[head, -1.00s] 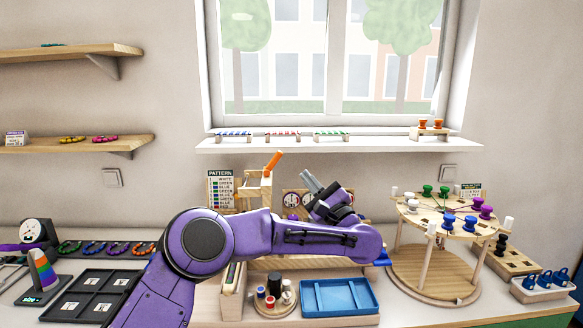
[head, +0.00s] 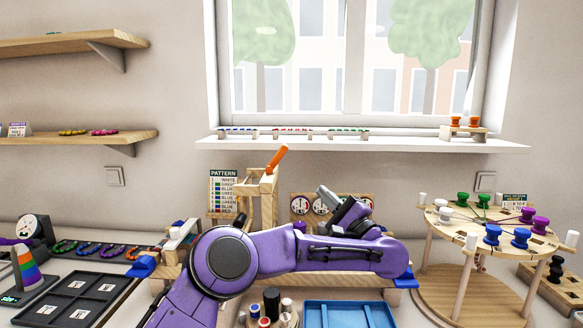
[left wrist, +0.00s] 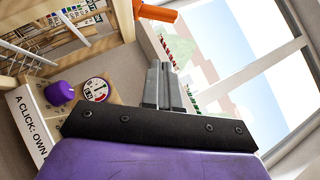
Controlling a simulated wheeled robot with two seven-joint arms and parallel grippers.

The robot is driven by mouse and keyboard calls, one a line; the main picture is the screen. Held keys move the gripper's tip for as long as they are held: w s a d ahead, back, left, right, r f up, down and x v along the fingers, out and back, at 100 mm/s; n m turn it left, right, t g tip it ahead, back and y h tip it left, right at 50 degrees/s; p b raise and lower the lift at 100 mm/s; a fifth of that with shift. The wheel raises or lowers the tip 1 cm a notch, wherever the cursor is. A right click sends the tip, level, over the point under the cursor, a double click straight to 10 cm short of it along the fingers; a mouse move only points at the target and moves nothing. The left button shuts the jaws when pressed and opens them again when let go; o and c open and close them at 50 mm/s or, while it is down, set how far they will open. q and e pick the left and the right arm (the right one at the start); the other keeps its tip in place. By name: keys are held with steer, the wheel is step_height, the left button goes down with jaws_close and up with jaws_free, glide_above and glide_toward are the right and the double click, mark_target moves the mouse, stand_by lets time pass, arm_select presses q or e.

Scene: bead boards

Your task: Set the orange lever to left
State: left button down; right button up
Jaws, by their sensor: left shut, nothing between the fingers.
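The orange lever (head: 277,158) stands on top of a wooden frame (head: 262,188) at the back of the table, its upper end leaning to the right. It also shows at the top edge of the left wrist view (left wrist: 155,13), partly cut off. My left gripper (head: 327,194) is shut and empty. It is to the right of the lever and lower in the head view, apart from it. Its closed grey fingers (left wrist: 160,68) point towards the window in the left wrist view. My right gripper is not in view.
A pattern card (head: 223,190) stands left of the frame, and a board with dials (head: 302,206) stands behind my left arm. A round bead stand (head: 462,283) is at the right. The window sill (head: 380,143) runs above the table.

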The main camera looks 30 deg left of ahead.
arm_select(q)
steer(key=p, duration=0.7)
glide_toward(277, 158)
steer(key=w+a+r, duration=0.3)
steer(key=w+a, duration=0.1)
steer(key=shift+a, duration=0.15)
steer(key=shift+f, duration=0.1)
